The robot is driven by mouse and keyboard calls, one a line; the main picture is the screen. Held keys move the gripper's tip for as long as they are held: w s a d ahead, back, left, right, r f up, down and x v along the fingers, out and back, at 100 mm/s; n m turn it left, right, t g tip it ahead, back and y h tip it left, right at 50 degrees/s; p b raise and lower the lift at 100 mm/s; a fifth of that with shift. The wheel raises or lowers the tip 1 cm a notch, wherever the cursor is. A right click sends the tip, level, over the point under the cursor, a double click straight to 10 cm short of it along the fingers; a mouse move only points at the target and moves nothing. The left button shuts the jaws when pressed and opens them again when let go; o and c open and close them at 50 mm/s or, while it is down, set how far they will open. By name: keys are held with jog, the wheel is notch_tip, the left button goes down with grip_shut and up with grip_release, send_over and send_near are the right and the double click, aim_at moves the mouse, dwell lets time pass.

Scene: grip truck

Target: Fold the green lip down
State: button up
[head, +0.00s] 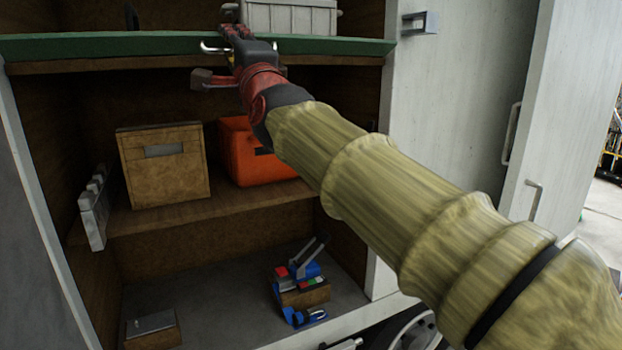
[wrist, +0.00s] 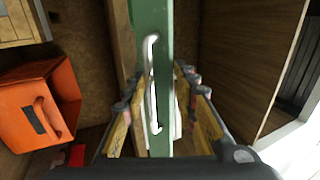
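The green lip (head: 110,43) runs along the front edge of the top shelf in the head view. It also shows in the wrist view (wrist: 140,30) as an upright green strip with a white bar handle (wrist: 153,85). The handle (head: 208,48) is partly hidden behind my gripper in the head view. My gripper (wrist: 158,88) is open, with one finger on each side of the lip and handle. The fingers look apart from the lip; whether either one touches the handle is unclear.
A pale crate (head: 290,17) stands on the shelf above the lip. Below are a brown box (head: 165,172), an orange case (head: 262,172) and blue tools (head: 303,270). The white truck panel (head: 455,130) with a bracket (head: 420,23) borders the compartment at right.

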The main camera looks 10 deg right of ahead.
jog(key=shift+w+r+g+h+p, duration=0.15)
jog(key=shift+r+g+p, duration=0.45)
jog(key=shift+p, duration=2.95)
jog(key=shift+w+r+g+h+p, duration=0.1)
jog(key=shift+r+g+h+p, duration=0.45)
jog(key=shift+p, duration=2.95)
jog(key=g+p, duration=0.2)
jog(key=p, duration=1)
jog(key=w+r+g+p, duration=0.1)
jog(key=g+p, duration=0.1)
jog(key=p, duration=1.1)
jog(key=shift+a+r+h, duration=0.2)
jog(key=shift+h, duration=0.1)
jog(key=f+v, duration=0.2)
jog(key=v, duration=0.6)
jog(key=s+d+f+n+g+b, duration=0.1)
jog(key=s+d+f+n+b, duration=0.2)
jog(key=f, duration=0.6)
jog(key=s+d+f+n+g+b, duration=0.2)
jog(key=s+d+f+n+b, duration=0.1)
jog(key=s+f+b, duration=0.3)
jog(key=s+d+f+n+g+h+b, duration=0.1)
jog(key=s+d+f+n+g+b, duration=0.1)
jog(key=s+f+b, duration=0.3)
notch_tip(320, 180, down, 7)
jog(key=d+n+b, duration=0.1)
jog(key=b, duration=0.2)
jog(key=shift+s+n, duration=0.25)
jog(key=shift+n, duration=0.15)
jog(key=shift+r, duration=0.25)
